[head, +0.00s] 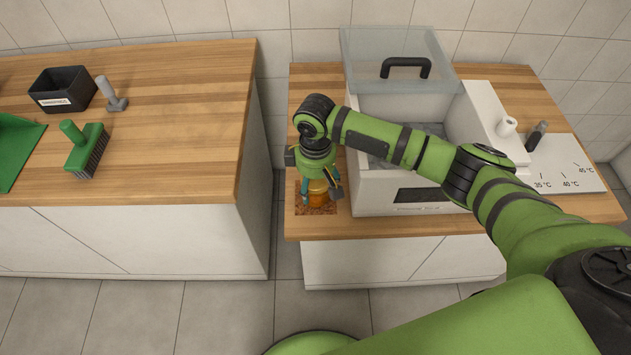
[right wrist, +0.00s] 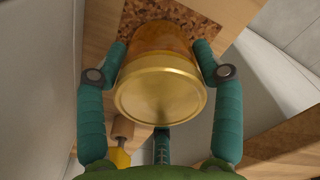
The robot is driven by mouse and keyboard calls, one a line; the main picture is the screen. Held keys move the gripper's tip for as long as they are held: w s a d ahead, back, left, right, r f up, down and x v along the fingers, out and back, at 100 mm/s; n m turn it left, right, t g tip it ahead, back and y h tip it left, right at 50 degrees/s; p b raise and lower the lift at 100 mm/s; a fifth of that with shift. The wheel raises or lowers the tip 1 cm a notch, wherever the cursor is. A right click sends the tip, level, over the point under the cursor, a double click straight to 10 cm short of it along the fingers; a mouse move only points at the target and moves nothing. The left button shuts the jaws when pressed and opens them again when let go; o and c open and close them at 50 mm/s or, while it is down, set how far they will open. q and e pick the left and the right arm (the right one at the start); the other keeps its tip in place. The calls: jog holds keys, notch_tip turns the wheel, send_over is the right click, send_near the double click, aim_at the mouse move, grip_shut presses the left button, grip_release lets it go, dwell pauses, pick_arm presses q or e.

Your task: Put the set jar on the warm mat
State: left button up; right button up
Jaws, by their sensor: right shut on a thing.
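The jar (head: 317,193) has amber contents and a gold lid. My right gripper (head: 320,190) is shut around it from above. In the right wrist view the gripper's teal fingers press on both sides of the jar (right wrist: 160,92), with the lid facing the camera. The speckled brown mat (head: 313,210) lies on the wooden worktop left of the white bath, and the jar is over it. The mat also shows behind the jar in the right wrist view (right wrist: 197,22). I cannot tell whether the jar's base touches the mat. My left gripper is out of view.
The white bath (head: 405,200) with its raised clear lid (head: 400,55) stands close right of the jar. A temperature panel (head: 565,165) lies further right. A gap separates the left counter, which holds a black bin (head: 62,90) and a green brush (head: 85,148).

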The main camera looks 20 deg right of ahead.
jog(key=o, duration=1.5)
notch_tip(320, 180, up, 12)
jog(key=shift+r, duration=0.1)
